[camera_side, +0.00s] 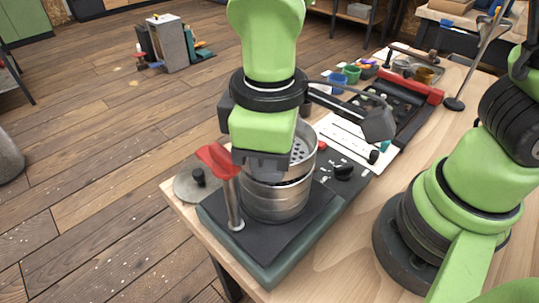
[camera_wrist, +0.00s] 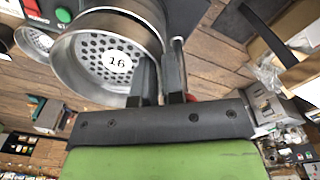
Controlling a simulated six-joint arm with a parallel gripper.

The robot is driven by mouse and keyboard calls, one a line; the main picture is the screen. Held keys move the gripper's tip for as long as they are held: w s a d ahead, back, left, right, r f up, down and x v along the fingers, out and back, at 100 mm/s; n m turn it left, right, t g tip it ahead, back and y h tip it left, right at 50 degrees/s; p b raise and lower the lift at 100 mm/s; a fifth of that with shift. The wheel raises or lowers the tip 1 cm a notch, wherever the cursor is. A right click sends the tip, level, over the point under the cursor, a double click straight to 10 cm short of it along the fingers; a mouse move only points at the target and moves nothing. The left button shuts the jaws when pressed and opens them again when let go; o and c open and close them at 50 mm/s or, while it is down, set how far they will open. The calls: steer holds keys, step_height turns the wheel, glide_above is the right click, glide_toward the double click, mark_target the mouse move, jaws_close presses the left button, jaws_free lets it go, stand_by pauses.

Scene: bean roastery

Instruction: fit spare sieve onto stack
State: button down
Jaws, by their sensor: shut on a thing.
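The spare sieve (camera_wrist: 104,58) is a round metal pan with a perforated floor and a white label reading 16. My gripper (camera_wrist: 160,82) is shut on its wall in the wrist view. In the side view the sieve (camera_side: 310,160) is partly hidden behind my gripper (camera_side: 262,168). It is directly above the metal stack (camera_side: 275,203) and looks slightly tilted. A dark band shows between them; I cannot tell whether they touch. The stack stands on a dark base (camera_side: 285,236).
A red-handled lever (camera_side: 217,158) on a metal post (camera_side: 233,205) stands close left of my gripper. A flat round metal disc (camera_side: 190,188) lies at the table's left edge. Black knobs (camera_side: 344,171), a lamp head (camera_side: 380,123) and coloured cups (camera_side: 337,83) are behind and to the right.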

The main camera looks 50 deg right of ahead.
steer(key=shift+f, duration=0.45)
stand_by(0.4)
steer(key=c, duration=1.5)
jaws_free()
steer(key=shift+r, duration=5.5)
steer(key=s+d+r+m+t, duration=0.1)
steer(key=s+d+m+t, duration=0.1)
steer(key=d, duration=0.3)
steer(key=s+d+r+m+t+y, duration=0.1)
steer(key=s+d+m+t, duration=0.1)
steer(key=d+m, duration=0.2)
steer(key=s+d+r+m+t+y, duration=0.1)
steer(key=s+d+m+t, duration=0.1)
steer(key=d+m, duration=0.3)
steer(key=shift+d+r+t, duration=0.35)
steer(key=shift+r+t, duration=0.05)
steer(key=shift+t, duration=0.1)
